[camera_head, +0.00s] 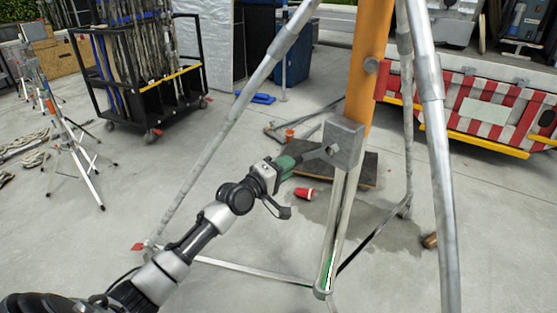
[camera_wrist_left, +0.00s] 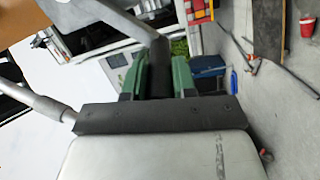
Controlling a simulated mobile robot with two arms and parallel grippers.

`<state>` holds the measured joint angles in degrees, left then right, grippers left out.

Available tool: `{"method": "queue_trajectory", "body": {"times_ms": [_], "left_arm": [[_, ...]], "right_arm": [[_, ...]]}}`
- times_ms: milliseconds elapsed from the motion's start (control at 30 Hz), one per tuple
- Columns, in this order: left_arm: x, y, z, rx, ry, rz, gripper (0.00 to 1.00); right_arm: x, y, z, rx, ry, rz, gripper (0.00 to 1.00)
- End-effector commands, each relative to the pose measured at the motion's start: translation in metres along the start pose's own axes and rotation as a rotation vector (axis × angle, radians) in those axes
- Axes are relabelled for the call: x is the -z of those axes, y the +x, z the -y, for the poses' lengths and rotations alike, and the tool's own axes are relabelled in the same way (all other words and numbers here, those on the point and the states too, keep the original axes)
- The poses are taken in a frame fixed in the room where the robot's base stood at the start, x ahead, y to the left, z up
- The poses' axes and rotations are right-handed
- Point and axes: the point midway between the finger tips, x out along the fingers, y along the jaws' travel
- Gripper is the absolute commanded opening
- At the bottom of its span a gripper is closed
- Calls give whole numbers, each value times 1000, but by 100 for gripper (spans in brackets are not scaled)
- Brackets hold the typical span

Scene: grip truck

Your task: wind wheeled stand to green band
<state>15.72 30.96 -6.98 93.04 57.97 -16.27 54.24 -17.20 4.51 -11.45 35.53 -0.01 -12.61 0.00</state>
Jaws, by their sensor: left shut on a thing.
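The wheeled stand has silver legs (camera_head: 440,165), an orange column (camera_head: 368,60) and a grey gear housing (camera_head: 343,143). My left gripper (camera_head: 308,158) reaches up from the lower left and ends just left of the housing. In the left wrist view, its green-backed fingers (camera_wrist_left: 158,78) are shut around a dark upright handle (camera_wrist_left: 160,52). The handle's join to the stand is hidden. A green strip (camera_head: 327,272) shows low inside the stand's centre brace; I cannot tell whether it is the green band. My right gripper is out of view.
A black cart (camera_head: 140,75) of poles and smaller stands (camera_head: 70,145) are at left. A striped truck rear (camera_head: 490,110) is at right.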

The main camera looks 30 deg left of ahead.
Motion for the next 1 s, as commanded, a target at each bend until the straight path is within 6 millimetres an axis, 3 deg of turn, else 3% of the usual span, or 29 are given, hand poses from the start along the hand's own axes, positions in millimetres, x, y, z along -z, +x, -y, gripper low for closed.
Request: {"method": "queue_trajectory", "body": {"times_ms": [267, 533, 800, 967, 1000], "left_arm": [[-39, 2, 18, -9, -4, 6, 10], [-77, 2, 23, -9, -4, 5, 10], [-99, 2, 23, -8, -4, 5, 10], [-100, 2, 26, -8, 0, 4, 10], [-100, 2, 26, -7, 0, 4, 28]], "right_arm": [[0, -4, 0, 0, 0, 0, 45], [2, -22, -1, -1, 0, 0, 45], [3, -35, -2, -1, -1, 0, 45], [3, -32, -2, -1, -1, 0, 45], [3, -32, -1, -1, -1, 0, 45]]}}
